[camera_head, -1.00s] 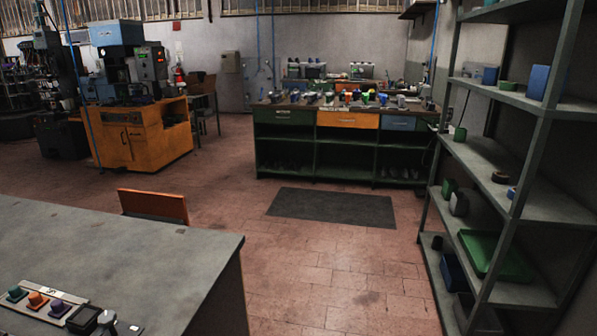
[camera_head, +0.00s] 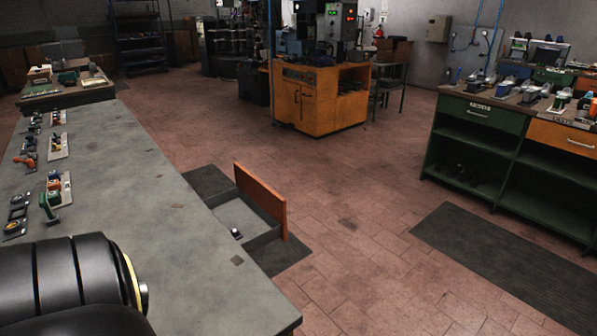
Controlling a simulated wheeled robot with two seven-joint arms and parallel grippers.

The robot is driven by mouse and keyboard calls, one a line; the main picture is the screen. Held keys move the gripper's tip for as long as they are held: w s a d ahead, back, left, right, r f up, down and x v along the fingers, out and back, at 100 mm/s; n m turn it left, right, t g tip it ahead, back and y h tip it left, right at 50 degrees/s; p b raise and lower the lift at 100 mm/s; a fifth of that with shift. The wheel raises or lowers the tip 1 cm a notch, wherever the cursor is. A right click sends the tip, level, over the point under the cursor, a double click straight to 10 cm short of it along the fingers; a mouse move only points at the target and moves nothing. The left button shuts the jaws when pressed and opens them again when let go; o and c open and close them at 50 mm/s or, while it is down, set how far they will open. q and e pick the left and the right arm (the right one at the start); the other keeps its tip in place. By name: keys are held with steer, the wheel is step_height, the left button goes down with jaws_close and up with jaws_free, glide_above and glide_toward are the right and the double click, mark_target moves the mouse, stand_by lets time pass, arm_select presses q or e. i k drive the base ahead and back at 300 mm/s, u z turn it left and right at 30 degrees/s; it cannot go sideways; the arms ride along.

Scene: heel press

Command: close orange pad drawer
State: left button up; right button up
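An orange-fronted drawer (camera_head: 261,207) stands pulled out from the side of the long grey workbench (camera_head: 130,200). Its grey inside shows, with a small dark and light object (camera_head: 236,234) lying in it. A black arm link of mine fills the lower left corner, over the bench. Neither of my grippers is in view, so their state and distance from the drawer do not show. A second orange drawer front (camera_head: 562,140), on the green bench at the right, appears shut.
Tools and parts in rows (camera_head: 57,150) lie on the workbench's left side. A dark mat (camera_head: 515,265) lies before the green bench (camera_head: 470,140). An orange machine cabinet (camera_head: 315,100) stands at the back. The tiled floor between is clear.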

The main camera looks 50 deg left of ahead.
mark_target(259, 211)
steer(key=i, duration=2.95)
steer(key=u, duration=3.15)
